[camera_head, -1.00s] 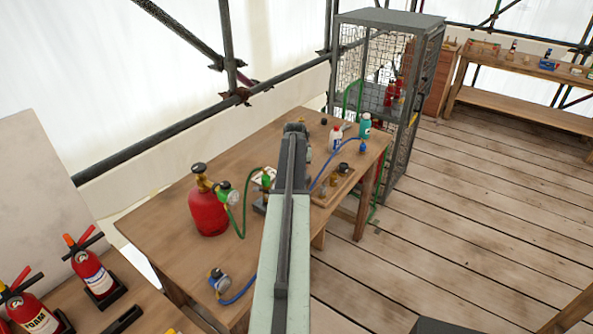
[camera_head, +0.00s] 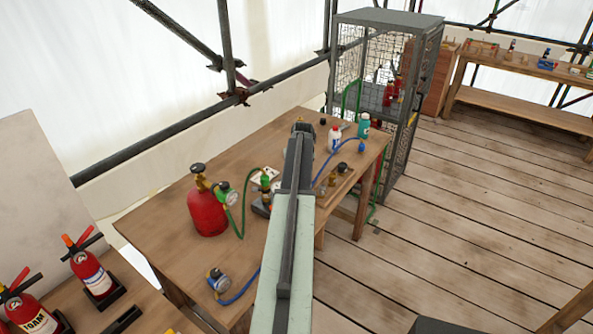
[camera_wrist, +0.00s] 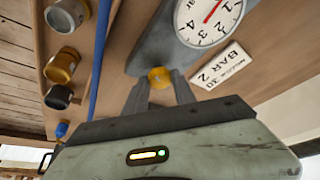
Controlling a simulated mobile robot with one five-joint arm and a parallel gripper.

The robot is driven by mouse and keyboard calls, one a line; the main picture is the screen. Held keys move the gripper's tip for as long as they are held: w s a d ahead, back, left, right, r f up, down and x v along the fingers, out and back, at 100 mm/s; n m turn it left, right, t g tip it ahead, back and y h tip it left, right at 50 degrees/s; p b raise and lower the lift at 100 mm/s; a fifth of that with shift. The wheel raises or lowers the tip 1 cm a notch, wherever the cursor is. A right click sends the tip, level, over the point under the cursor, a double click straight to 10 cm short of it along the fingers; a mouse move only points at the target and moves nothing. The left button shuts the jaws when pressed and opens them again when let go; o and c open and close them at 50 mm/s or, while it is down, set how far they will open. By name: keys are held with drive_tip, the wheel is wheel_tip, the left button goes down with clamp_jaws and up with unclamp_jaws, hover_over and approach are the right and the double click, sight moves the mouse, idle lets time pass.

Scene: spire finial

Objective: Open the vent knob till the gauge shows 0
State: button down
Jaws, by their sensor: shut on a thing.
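In the wrist view a small yellow knob (camera_wrist: 159,77) sits between the two fingertips of my gripper (camera_wrist: 160,82), which is shut on it. The knob is beside a grey block. A white round gauge (camera_wrist: 207,18) with black numbers and a red needle is just beyond it, cut off by the top edge. The needle's exact reading cannot be told. A white label plate (camera_wrist: 222,64) with "BAR" lettering lies next to the gauge. In the head view my arm hides the knob and my fingertips.
The wrist view shows brass fittings (camera_wrist: 62,66) and a blue hose (camera_wrist: 99,60) at left. A mesh cage (camera_head: 398,135) stands behind.

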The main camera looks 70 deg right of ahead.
drive_tip(key=c, duration=1)
unclamp_jaws()
drive_tip(key=shift+w, duration=0.15)
drive_tip(key=shift+c, duration=0.2)
drive_tip(key=shift+r, duration=0.15)
drive_tip(key=p+v, duration=0.7)
drive_tip(key=shift+r, duration=0.25)
drive_tip(key=shift+a, duration=0.1)
